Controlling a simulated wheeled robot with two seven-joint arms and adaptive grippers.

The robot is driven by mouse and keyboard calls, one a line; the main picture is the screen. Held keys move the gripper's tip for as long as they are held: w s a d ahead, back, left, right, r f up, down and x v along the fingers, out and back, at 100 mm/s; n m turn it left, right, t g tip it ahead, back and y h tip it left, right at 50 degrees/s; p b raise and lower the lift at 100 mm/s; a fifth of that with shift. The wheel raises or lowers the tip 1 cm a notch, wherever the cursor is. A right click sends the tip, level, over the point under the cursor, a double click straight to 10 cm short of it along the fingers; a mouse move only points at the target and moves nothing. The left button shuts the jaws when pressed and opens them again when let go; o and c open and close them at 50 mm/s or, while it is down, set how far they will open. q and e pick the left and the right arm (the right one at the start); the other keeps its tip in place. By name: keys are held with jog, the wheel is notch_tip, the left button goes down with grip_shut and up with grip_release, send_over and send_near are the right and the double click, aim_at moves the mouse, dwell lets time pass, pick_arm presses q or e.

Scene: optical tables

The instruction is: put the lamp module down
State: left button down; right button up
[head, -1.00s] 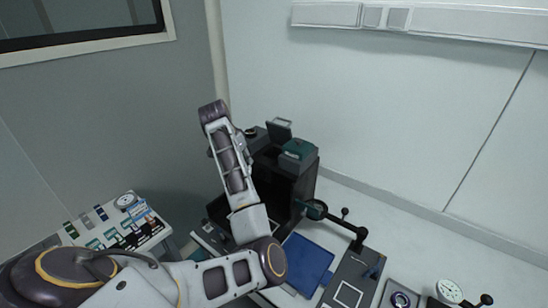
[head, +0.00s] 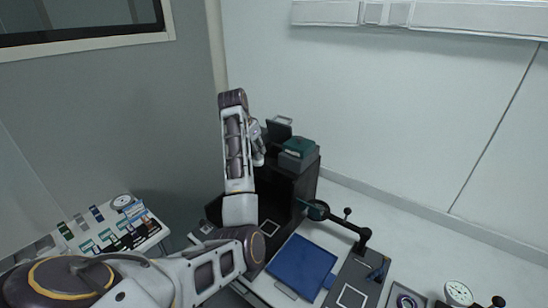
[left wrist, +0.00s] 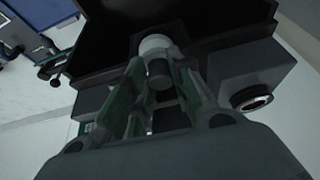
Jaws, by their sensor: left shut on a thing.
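My left gripper (left wrist: 152,100) is shut on the lamp module (left wrist: 158,72), seen in the left wrist view as a dark cylindrical piece with a pale collar between the green-padded fingers. In the head view my left gripper (head: 258,143) is at the tall black housing, largely behind my own forearm. The module cannot be made out clearly there. In the wrist view, dark box-like parts lie behind and beside the fingers, one with a round ringed port (left wrist: 252,98). Whether the module touches them I cannot tell. My right gripper is not in view.
The black housing (head: 298,190) carries a teal-topped box (head: 298,150). A blue mat (head: 300,262) lies in front, with a black jointed arm (head: 345,227) to its right. A side table (head: 90,235) at left holds several small parts. The blue mat is bare.

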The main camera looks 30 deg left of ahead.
pick_arm(q)
jog(key=w, duration=0.5)
jog(key=shift+w+d+r+p, duration=0.1)
jog(key=shift+w+d+p, duration=0.1)
jog(key=shift+d+p, duration=0.1)
jog(key=shift+w+d+f+p, duration=0.1)
jog(key=shift+w+f+p, duration=0.25)
jog(key=shift+w, duration=0.55)
jog(key=shift+w+a+f+p, duration=0.1)
jog(key=shift+w+f+p, duration=0.25)
jog(key=shift+w, duration=0.6)
jog(key=shift+w+d+f+p, duration=0.15)
jog(key=shift+w+f, duration=0.25)
jog(key=shift+w, duration=0.5)
jog(key=shift+f, duration=0.1)
notch_tip(320, 180, down, 4)
jog(key=shift+r+p, duration=0.25)
jog(key=shift+p, duration=0.45)
jog(key=shift+w+f+p, duration=0.2)
jog(key=shift+f+p, duration=0.15)
jog(key=shift+f, duration=0.3)
jog(key=shift+f, duration=0.15)
